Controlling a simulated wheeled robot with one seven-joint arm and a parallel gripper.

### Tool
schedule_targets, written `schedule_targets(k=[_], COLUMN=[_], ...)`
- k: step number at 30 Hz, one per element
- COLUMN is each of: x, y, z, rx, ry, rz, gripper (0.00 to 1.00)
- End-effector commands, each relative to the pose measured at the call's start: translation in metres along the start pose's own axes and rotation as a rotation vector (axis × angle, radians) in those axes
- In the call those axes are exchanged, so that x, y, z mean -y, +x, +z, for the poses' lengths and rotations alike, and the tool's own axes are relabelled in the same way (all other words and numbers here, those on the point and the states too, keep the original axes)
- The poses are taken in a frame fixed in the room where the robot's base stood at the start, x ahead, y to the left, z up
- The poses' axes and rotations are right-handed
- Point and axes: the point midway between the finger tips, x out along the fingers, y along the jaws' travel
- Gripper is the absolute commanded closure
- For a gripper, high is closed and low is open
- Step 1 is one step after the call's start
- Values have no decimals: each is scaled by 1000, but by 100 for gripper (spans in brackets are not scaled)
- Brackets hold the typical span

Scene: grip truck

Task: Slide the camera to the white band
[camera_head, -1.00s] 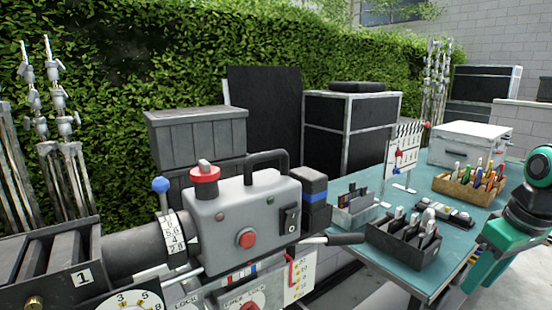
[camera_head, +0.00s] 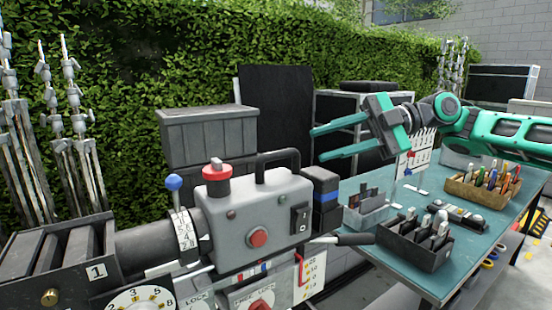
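The camera (camera_head: 235,225) is a grey box with a black top handle, a red top knob, a red side button and a black lens barrel toward the left. It sits in the lower middle, on a mount with small coloured bands (camera_head: 263,267) under its body. I make out red and blue among them; which white patch there is the white band is too small to tell. My gripper (camera_head: 318,143) is teal and open, its two fingers pointing left with nothing between them. It is in the air above and to the right of the camera, apart from it.
A black lever (camera_head: 355,239) sticks out right of the camera. A grey crate (camera_head: 207,135) and hedge stand behind.

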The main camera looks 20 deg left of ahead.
Motion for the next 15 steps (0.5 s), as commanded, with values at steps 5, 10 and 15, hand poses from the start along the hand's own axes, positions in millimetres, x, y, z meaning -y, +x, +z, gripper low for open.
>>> schedule_targets(k=[5,10,15], x=[2,3,4], y=[-4,6,32], z=[-10,-13,-14], rx=[-51,-55,-52], ry=[-65,-73,-69], rz=[-7,-9,-10], gripper=[68,68,68])
